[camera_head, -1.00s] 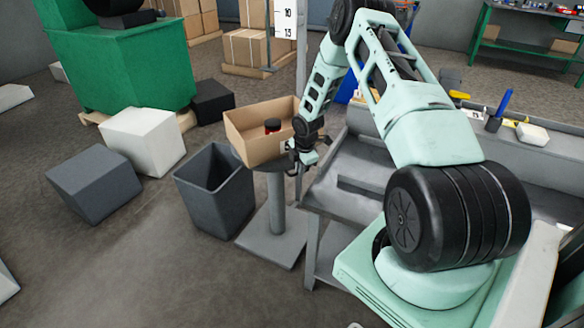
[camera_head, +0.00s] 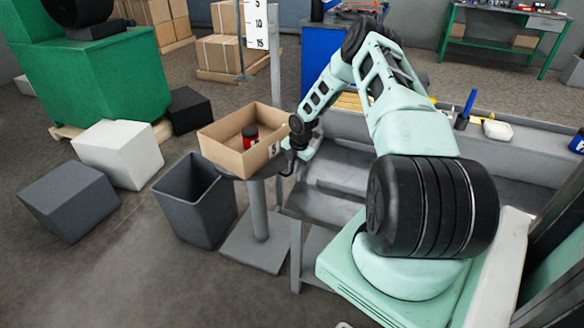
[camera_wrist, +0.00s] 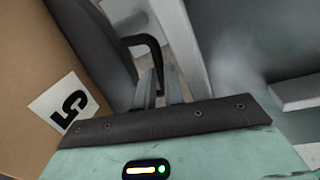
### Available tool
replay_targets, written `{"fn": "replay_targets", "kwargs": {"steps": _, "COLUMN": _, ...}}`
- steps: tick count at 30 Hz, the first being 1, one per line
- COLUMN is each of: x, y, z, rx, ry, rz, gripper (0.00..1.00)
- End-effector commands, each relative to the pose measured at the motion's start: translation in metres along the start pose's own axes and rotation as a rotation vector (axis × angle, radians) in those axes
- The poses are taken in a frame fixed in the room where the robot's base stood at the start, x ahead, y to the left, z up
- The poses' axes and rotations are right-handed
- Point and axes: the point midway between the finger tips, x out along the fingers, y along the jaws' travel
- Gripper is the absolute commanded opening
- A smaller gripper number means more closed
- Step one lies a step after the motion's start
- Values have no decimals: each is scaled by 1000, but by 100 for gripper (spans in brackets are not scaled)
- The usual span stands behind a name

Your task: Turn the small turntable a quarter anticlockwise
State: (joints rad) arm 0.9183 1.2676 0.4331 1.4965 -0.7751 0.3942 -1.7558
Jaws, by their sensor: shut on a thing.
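The small turntable has a dark round top (camera_head: 268,173) on a grey pedestal. An open cardboard box (camera_head: 236,158) stands on it, holding a red item with a black cap (camera_head: 250,136). My gripper (camera_head: 289,160) is at the right edge of the top, partly hidden by my arm in the head view. In the wrist view, my gripper (camera_wrist: 158,88) is shut on a black bent handle (camera_wrist: 143,41) beside the dark rim (camera_wrist: 98,45). The box wall (camera_wrist: 25,70) with a "5" label (camera_wrist: 63,102) is at the left.
A grey bin (camera_head: 196,205) stands close to the left of the pedestal. A grey metal bench (camera_head: 335,165) is close on the right, under my arm. White (camera_head: 115,152) and grey (camera_head: 68,198) blocks lie further left. The floor in front is clear.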

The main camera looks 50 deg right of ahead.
Motion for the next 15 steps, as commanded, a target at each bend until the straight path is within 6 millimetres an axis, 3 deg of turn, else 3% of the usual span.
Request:
{"fn": "replay_targets", "kwargs": {"steps": 13, "x": 0, "y": 0, "z": 2, "rx": -5, "ry": 0, "rz": 0, "gripper": 0}}
{"fn": "replay_targets", "kwargs": {"steps": 15, "x": 0, "y": 0, "z": 2, "rx": -5, "ry": 0, "rz": 0, "gripper": 27}}
